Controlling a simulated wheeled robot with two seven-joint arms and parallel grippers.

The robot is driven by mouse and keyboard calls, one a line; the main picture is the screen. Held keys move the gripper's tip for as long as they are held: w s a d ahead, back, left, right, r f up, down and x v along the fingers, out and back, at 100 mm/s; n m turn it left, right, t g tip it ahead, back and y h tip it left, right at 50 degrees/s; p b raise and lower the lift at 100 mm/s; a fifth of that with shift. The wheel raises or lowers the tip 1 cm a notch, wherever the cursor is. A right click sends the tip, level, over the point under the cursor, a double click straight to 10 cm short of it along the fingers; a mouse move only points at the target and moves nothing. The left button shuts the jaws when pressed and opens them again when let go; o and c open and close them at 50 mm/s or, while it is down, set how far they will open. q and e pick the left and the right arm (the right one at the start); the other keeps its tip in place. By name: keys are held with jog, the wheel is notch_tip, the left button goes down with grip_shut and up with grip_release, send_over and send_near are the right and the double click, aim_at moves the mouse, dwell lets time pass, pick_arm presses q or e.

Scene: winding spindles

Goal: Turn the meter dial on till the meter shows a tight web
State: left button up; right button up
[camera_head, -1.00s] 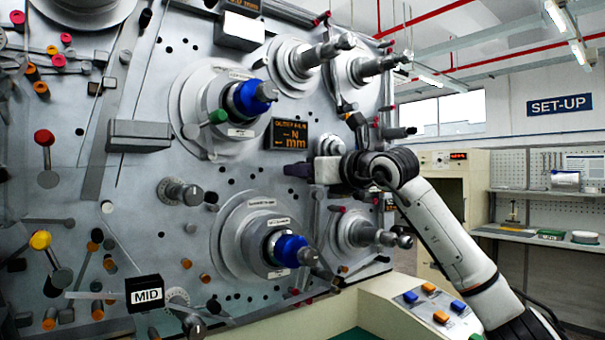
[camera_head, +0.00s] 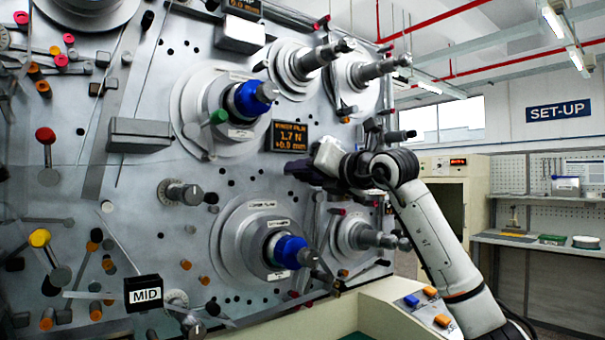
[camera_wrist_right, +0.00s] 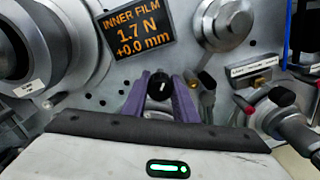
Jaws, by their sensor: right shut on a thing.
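The meter dial (camera_wrist_right: 159,86) is a small black knob with a white mark, seen between the purple fingers of my right gripper (camera_wrist_right: 160,92) in the right wrist view. The gripper is shut on it. In the head view my right gripper (camera_head: 300,172) is tilted against the machine panel just under the meter, and it hides the dial. The meter screen (camera_head: 290,136) is dark with orange text. In the right wrist view the meter screen (camera_wrist_right: 138,32) reads INNER FILM, 1.7 N, +0.0 mm. My left gripper is not in view.
Blue-ringed spindles (camera_head: 247,98) and (camera_head: 287,251) stick out from the panel left of my right arm. Bare metal spindles (camera_head: 375,238) stand close below and above it. A console with coloured buttons (camera_head: 412,300) is at the lower right.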

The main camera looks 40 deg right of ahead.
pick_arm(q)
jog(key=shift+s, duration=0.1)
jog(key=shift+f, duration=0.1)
pick_arm(e)
jog(key=o, duration=1.1)
jog(key=shift+c, duration=0.2)
jog(key=shift+s, duration=0.3)
pick_arm(q)
jog(key=b, duration=0.1)
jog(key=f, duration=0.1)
jog(key=b, duration=0.1)
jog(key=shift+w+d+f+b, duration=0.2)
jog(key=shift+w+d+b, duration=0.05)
jog(key=shift+b, duration=0.1)
pick_arm(e)
jog(key=s+a, duration=0.1)
jog(key=s, duration=0.8)
jog(key=shift+s, duration=0.35)
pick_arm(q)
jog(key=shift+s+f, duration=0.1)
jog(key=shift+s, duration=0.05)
